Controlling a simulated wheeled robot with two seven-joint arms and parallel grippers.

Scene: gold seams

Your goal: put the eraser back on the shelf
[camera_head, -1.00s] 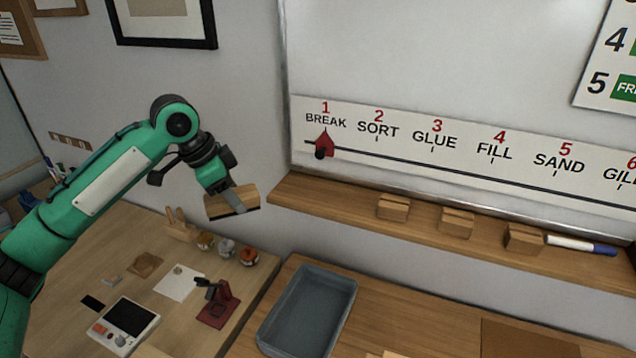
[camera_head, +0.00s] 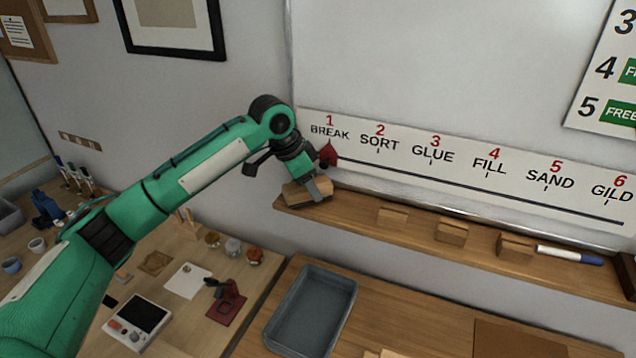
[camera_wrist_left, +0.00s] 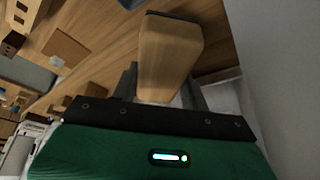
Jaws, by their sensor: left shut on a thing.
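The eraser (camera_head: 303,192), a wooden block with a dark underside, is held in my left gripper (camera_head: 318,188). In the head view it is at the left end of the wooden shelf (camera_head: 355,215) below the whiteboard. I cannot tell whether it touches the shelf or is just above it. In the left wrist view the eraser (camera_wrist_left: 170,55) sits between the two fingers of the left gripper (camera_wrist_left: 160,85). My right gripper is not in view.
A red pointer (camera_head: 328,153) is on the board strip just above the gripper. A grey tray (camera_head: 312,310) is on the table below.

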